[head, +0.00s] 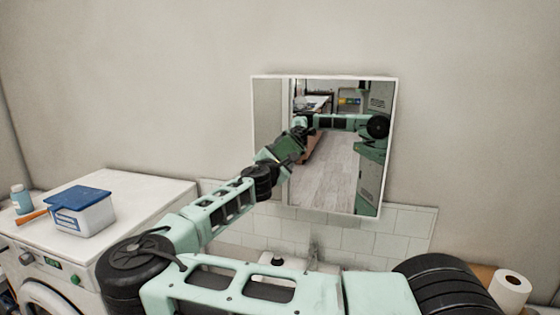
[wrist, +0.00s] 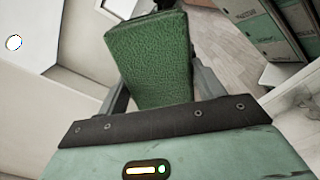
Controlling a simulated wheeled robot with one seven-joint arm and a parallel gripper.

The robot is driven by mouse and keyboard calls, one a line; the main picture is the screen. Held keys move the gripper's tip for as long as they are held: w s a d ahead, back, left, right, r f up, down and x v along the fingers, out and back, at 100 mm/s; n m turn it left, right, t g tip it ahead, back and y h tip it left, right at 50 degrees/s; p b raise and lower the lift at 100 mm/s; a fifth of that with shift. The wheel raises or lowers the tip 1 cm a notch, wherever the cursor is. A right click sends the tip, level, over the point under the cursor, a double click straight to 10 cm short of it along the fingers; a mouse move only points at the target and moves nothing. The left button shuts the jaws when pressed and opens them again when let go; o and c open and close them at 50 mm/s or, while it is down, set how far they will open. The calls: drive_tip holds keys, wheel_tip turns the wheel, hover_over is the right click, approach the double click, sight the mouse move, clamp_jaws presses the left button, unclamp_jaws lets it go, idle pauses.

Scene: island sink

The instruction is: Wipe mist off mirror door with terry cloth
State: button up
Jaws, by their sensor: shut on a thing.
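The mirror door (head: 335,180) is on a white-framed cabinet on the wall, in the middle of the head view. Its glass reflects a wooden floor, shelves and my own arm. I make out no clear patch of mist on the part that shows. My gripper (head: 290,148) is in front of the left part of the mirror. In the wrist view a green, rough-textured terry cloth (wrist: 150,60) stands out between the fingers, and my gripper is shut on it. I cannot tell whether the cloth touches the glass. My arm hides part of the mirror's left side.
A white washing machine (head: 120,215) at the left carries a white box with a blue lid (head: 82,208) and a small blue bottle (head: 21,198). White tiles (head: 385,235) and a tap (head: 313,255) are below the mirror. A paper roll (head: 510,288) stands at the lower right.

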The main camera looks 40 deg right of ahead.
sight(366, 153)
drive_tip(key=shift+r+p, duration=0.6)
drive_tip(key=shift+r, duration=0.75)
drive_tip(key=shift+s+d+f, duration=0.1)
drive_tip(key=shift+s+d, duration=0.3)
drive_tip(key=shift+s, duration=0.25)
drive_tip(key=shift+s+d+b, duration=0.3)
drive_tip(key=shift+s+d, duration=0.4)
drive_tip(key=shift+s, duration=0.5)
drive_tip(key=shift+s+d+b, duration=0.3)
drive_tip(key=shift+s+d, duration=0.4)
drive_tip(key=shift+s, duration=0.45)
drive_tip(key=shift+s+d+b, duration=0.3)
drive_tip(key=shift+s+d, duration=0.4)
drive_tip(key=shift+s, duration=0.5)
drive_tip(key=shift+s+d, duration=1.4)
drive_tip(key=shift+s, duration=0.95)
drive_tip(key=shift+s+d, duration=1.35)
drive_tip(key=shift+s, duration=0.95)
drive_tip(key=shift+s+d, duration=1.4)
drive_tip(key=shift+s, duration=0.95)
drive_tip(key=shift+s+a, duration=0.1)
drive_tip(key=v, duration=0.2)
drive_tip(key=shift+s+a, duration=0.15)
drive_tip(key=shift+a, duration=0.15)
